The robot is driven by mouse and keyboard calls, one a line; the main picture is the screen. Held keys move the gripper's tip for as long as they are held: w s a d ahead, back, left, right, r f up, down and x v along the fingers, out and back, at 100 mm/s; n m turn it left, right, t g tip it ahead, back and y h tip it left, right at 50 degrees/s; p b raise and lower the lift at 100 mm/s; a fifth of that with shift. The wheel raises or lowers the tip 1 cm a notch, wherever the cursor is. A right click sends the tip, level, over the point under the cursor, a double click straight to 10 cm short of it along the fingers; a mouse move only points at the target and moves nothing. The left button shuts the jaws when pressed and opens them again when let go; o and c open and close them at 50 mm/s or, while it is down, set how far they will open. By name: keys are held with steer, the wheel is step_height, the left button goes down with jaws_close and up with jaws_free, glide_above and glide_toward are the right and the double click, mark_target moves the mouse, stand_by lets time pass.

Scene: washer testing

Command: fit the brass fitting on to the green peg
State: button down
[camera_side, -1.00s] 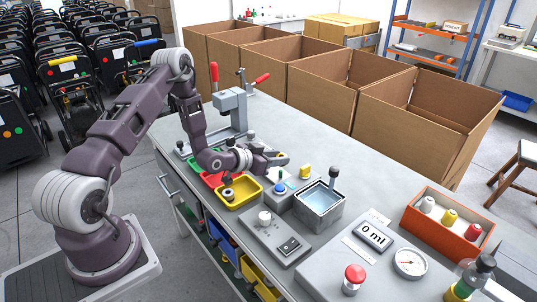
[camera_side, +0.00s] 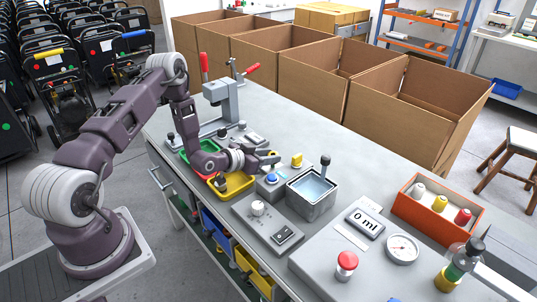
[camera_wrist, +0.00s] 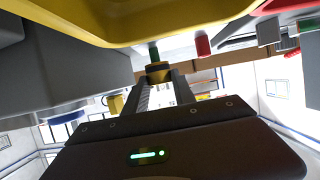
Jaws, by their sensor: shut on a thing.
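My gripper (camera_side: 272,158) is low over the bench, just behind the yellow tray, in the side view. In the wrist view my gripper (camera_wrist: 160,80) has its two fingers shut on the brass fitting (camera_wrist: 157,72), a small dark and brass-coloured ring. The green peg (camera_wrist: 154,52) shows just beyond the fitting, roughly in line with it. Whether the fitting touches the peg or is around its tip I cannot tell. The side view is too small to show the fitting, and I cannot make out the green peg there.
The yellow tray (camera_side: 237,186) lies close by the gripper; its yellow wall (camera_wrist: 120,25) fills the top of the wrist view. A red peg (camera_wrist: 203,46) stands beside the green one. A blue button (camera_side: 271,179), yellow knob (camera_side: 297,160) and grey water tank (camera_side: 312,194) are near.

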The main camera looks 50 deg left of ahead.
steer(key=shift+f, duration=0.25)
steer(key=shift+f, duration=0.1)
steer(key=c, duration=0.9)
jaws_free()
steer(key=shift+c, duration=0.2)
steer(key=shift+f, duration=0.1)
steer(key=shift+s, duration=0.15)
steer(key=v, duration=0.7)
